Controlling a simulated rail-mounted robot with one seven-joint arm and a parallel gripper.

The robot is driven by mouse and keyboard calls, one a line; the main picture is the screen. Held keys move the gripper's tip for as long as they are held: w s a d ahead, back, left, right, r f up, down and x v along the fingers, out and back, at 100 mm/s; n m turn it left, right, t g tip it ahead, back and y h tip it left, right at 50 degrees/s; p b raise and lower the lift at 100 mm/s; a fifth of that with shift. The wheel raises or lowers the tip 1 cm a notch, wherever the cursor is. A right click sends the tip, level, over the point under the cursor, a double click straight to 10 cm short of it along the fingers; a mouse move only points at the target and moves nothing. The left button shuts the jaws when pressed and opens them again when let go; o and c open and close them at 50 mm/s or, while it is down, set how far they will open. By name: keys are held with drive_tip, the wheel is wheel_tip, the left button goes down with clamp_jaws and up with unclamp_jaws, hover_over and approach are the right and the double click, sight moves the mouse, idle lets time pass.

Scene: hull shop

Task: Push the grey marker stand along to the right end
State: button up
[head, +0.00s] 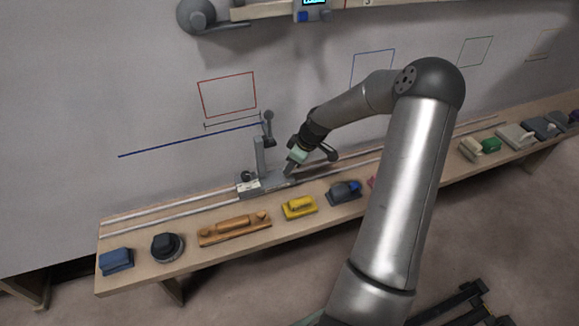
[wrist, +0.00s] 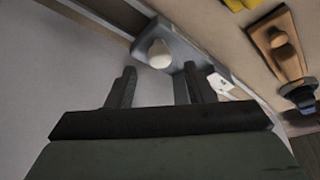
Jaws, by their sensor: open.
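The grey marker stand (head: 270,184) sits on two pale rails along the back of the bench, left of the middle. It has an upright post with a dark knob-ended arm at the top and a small white label at its left end. My gripper (head: 291,170) is tilted down at the right part of the stand, close above or touching it; I cannot tell which. In the wrist view my gripper (wrist: 160,70) has its fingers apart. A pale round knob (wrist: 160,54) on the stand (wrist: 193,52) shows just beyond the gap between them.
Along the bench's front edge lie a blue block (head: 116,261), a round dark tool (head: 167,247), a wooden plane (head: 235,229), a yellow tool (head: 299,207) and a dark sander (head: 344,192). More tools lie at the right. The rails run on rightward, partly behind my arm.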

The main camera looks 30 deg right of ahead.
drive_tip(key=p+v, duration=0.1)
drive_tip(key=v, duration=1.3)
drive_tip(key=shift+f, duration=0.1)
